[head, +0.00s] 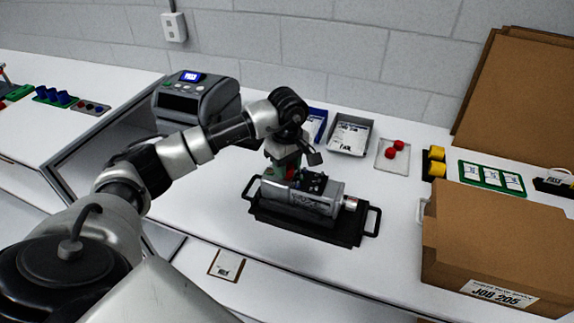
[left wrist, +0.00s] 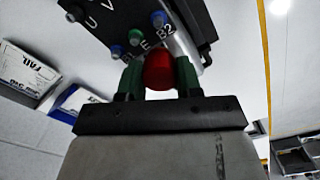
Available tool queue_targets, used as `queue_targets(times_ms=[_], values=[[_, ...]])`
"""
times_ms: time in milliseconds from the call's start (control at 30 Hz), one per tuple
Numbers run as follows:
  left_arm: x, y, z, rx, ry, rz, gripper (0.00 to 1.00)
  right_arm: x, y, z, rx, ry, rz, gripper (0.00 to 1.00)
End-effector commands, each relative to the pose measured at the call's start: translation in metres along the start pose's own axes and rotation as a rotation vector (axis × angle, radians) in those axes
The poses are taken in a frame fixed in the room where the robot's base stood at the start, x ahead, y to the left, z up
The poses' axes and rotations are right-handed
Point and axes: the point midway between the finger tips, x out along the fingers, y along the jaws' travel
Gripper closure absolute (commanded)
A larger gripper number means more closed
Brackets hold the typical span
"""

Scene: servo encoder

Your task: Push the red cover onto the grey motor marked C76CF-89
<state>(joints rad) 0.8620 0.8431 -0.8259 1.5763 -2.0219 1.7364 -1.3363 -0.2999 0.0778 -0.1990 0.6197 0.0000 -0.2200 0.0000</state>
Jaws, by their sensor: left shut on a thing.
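The grey motor (head: 303,199) lies on its side in a black tray (head: 345,236) with a handle at each end. I cannot read its marking. In the left wrist view its black terminal face (left wrist: 110,15) shows letters and blue and green posts. My left gripper (head: 280,172) points down at the motor's left end. In the left wrist view its green fingers (left wrist: 158,76) are shut on the red cover (left wrist: 158,68), whose rounded end shows. The cover is right at the motor's edge; I cannot tell whether it touches. My right gripper is not in view.
Two red caps (head: 393,148) lie on a pale tray behind the motor. A grey bin (head: 348,136) and yellow parts (head: 436,163) stand at the back. A cardboard box (head: 500,240) is on the right. A grey label machine (head: 195,100) stands left. The bench front is mostly clear.

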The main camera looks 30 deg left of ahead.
Motion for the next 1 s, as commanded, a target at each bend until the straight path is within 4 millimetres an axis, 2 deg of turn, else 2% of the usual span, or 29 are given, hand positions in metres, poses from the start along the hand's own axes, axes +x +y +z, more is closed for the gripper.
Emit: queue_targets(times_ms=[1000], values=[[0.0091,0.0001,-0.0001,0.000,0.000,0.000,0.87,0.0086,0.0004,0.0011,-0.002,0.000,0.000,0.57]])
